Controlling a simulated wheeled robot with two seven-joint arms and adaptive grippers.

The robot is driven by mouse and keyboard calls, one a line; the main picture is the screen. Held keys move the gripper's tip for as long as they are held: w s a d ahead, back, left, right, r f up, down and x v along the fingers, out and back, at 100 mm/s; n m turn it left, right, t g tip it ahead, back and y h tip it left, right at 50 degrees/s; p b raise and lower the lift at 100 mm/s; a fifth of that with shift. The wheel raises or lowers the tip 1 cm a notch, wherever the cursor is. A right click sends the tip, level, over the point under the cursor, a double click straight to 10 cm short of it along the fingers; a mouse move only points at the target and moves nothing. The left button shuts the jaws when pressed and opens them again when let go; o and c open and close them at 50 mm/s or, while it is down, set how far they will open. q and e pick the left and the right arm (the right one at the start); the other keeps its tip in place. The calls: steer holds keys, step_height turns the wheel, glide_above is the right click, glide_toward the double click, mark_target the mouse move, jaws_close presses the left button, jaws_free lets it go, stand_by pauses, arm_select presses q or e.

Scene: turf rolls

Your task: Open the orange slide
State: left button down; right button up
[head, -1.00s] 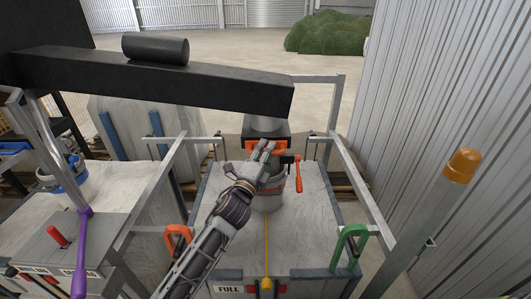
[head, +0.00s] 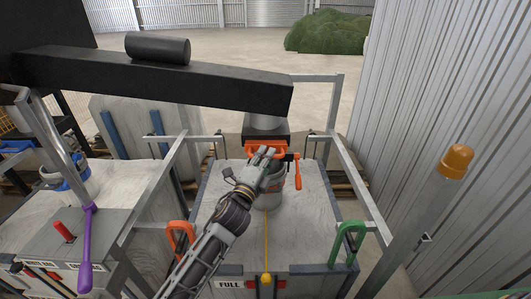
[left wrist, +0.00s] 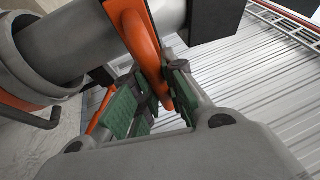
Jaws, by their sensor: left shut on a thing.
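The orange slide (head: 251,149) sits at the lower edge of the black block on the grey spout, above the white-topped tote. My left gripper (head: 266,154) reaches it from the front. In the left wrist view, the left gripper's green-padded fingers (left wrist: 155,95) are shut around the slide's orange handle (left wrist: 136,30). The fingers partly hide the slide in the head view, so how far it is out is hard to tell. My right gripper is not in view.
An orange lever (head: 298,174) hangs just right of the slide. A grey collar (head: 275,196) stands below the spout. An orange clamp (head: 181,239) and a green clamp (head: 349,241) flank the tote's front. Metal frame rails run along both sides.

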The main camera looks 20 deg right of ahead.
arm_select(q)
steer(key=s+a, duration=0.1)
steer(key=s, duration=0.5)
steer(key=shift+a+p, duration=0.4)
steer(key=shift+p, duration=0.05)
steer(key=shift+s+f, duration=0.1)
steer(key=c, duration=1.5)
jaws_free()
steer(key=shift+o, duration=0.2)
steer(key=v, duration=1.2)
